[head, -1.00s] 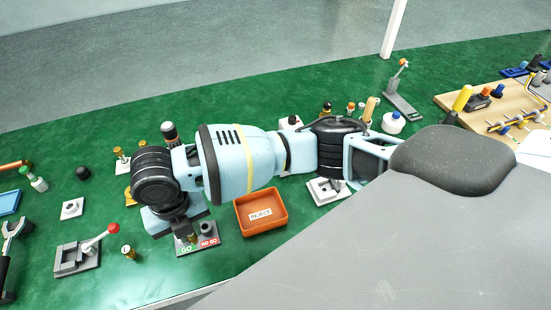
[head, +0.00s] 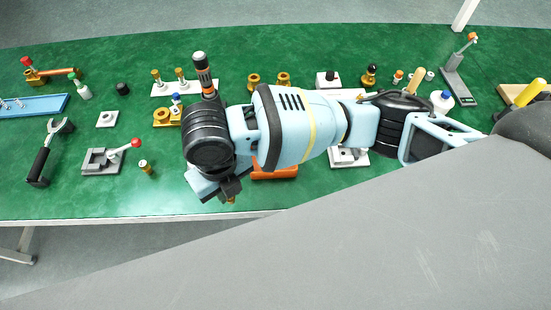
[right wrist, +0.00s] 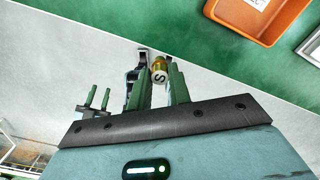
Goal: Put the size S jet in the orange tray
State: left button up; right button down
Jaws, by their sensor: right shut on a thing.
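My right gripper (right wrist: 156,76) is shut on a small brass jet (right wrist: 159,68) whose end face shows a black letter S. In the head view this gripper (head: 230,192) is near the front edge of the table, left of the orange tray (head: 275,174). The arm hides much of the tray in that view. In the right wrist view the tray (right wrist: 236,28) is at the top right, apart from the jet, and its visible inside looks empty. Behind the jet, that view shows pale floor beyond the green table's edge.
A grey fixture with a red-knobbed lever (head: 100,160) and a small brass piece (head: 146,168) stand to the left. Stands with brass parts (head: 168,85) are behind the arm. A pale fixture (head: 349,157) is right of the tray.

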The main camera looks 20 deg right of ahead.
jog(key=w+d, duration=0.3)
jog(key=d, duration=0.1)
jog(key=w+d+f, duration=0.1)
jog(key=w+d, duration=0.2)
jog(key=d, duration=0.1)
jog(key=w+d, duration=0.2)
jog(key=d, duration=0.2)
jog(key=shift+w+d+f+p, duration=0.15)
jog(key=shift+w+p, duration=0.15)
jog(key=shift+w, duration=0.1)
jog(key=f, duration=0.2)
jog(key=shift+w+d+f, duration=0.25)
jog(key=shift+d+f, duration=0.1)
jog(key=shift+f, duration=0.05)
pick_arm(q)
jog(key=shift+w+r, duration=0.45)
jog(key=shift+r, duration=0.1)
pick_arm(e)
jog(key=shift+f, duration=0.4)
pick_arm(q)
jog(key=shift+f, duration=0.1)
pick_arm(e)
jog(key=shift+f, duration=0.25)
jog(key=c, duration=1.3)
grip_release()
jog(key=shift+r, duration=0.1)
